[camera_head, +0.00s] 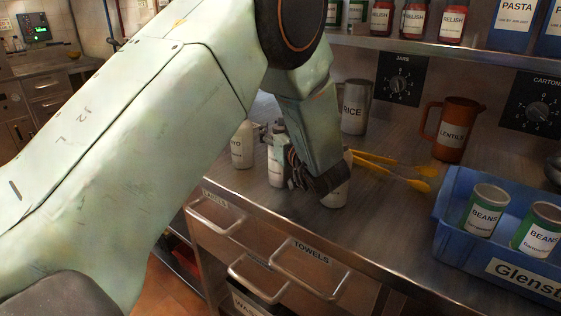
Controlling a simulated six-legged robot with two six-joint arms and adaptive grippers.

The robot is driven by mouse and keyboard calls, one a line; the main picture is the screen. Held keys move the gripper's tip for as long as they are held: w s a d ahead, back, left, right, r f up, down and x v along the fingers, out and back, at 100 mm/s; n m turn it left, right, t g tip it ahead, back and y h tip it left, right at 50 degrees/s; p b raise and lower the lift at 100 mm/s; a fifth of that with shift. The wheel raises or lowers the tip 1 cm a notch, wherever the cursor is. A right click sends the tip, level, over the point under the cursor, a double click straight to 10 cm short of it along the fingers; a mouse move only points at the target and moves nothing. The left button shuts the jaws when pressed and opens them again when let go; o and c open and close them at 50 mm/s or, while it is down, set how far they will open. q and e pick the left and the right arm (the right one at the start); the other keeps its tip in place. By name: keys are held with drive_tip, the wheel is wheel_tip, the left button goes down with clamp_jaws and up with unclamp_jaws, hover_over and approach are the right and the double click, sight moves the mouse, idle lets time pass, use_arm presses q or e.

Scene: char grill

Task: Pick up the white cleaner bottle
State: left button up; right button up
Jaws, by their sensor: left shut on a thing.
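My left gripper (274,136) reaches down over the steel counter, its fingers at the upper part of a white bottle (275,171). It is shut on this bottle, which looks upright, at the counter surface. The fingers hide part of the bottle, and I cannot read its label. A second white bottle (241,150) with a partly readable label stands to the left, apart from it. My right gripper is not in view.
Yellow-tipped tongs (390,167), a metal RICE container (354,108) and an orange LENTILS jug (457,129) are behind. A blue crate (455,190) with BEANS cans (485,212) stands at the right. Drawer handles (308,262) project below the counter edge. A shelf of jars is above.

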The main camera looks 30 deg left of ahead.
use_arm(q)
clamp_jaws()
drive_tip(key=shift+r, duration=0.1)
idle(0.5)
